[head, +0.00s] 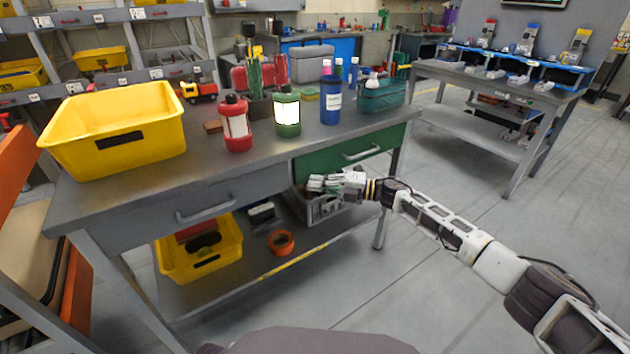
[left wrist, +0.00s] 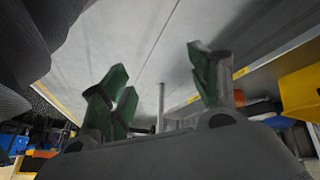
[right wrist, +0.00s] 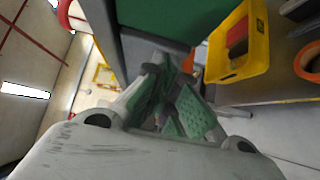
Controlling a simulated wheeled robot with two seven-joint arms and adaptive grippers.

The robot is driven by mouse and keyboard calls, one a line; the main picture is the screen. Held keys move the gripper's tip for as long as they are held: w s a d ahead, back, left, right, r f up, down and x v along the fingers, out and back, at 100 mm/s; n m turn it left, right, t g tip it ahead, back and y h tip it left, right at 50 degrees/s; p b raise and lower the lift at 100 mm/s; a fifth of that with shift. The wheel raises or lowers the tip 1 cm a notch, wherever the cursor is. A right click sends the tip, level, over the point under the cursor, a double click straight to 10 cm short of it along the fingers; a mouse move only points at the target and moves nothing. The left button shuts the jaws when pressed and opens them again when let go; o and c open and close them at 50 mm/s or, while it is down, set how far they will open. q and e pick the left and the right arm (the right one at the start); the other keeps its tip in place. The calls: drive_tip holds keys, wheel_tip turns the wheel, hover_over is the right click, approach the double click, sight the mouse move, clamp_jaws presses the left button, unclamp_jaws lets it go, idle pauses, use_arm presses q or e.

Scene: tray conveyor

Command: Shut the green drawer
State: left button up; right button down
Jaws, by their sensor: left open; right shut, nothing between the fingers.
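The green drawer (head: 335,163) is at the right end of the grey workbench, just under its top, with a pale bar handle (head: 362,152). In the head view I cannot tell how far its front stands out from the bench. My right gripper (head: 318,184) is at the lower left of the green front, below the handle; contact is unclear. In the right wrist view, my right gripper (right wrist: 170,105) is shut and empty, close to the green panel (right wrist: 158,18). My left gripper (left wrist: 158,80) shows only in the left wrist view, open and empty.
The workbench (head: 205,165) carries a yellow bin (head: 110,150), a red bottle (head: 236,125), a green lantern-like bottle (head: 287,112) and a blue bottle (head: 330,100). A grey drawer (head: 160,212) is left of the green one.

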use_arm(q)
drive_tip(key=shift+g+y, duration=0.4)
drive_tip(key=shift+g, duration=0.1)
drive_tip(key=r, duration=0.1)
drive_tip(key=a+r+p, duration=0.1)
drive_tip(key=r, duration=0.1)
drive_tip(key=r+p, duration=0.1)
drive_tip(key=r, duration=0.1)
drive_tip(key=shift+s+a, duration=0.15)
drive_tip(key=shift+s, duration=0.15)
use_arm(e)
drive_tip(key=s+d, duration=0.1)
drive_tip(key=d, duration=0.9)
drive_tip(key=shift+s, duration=0.2)
use_arm(q)
drive_tip(key=shift+s, duration=0.15)
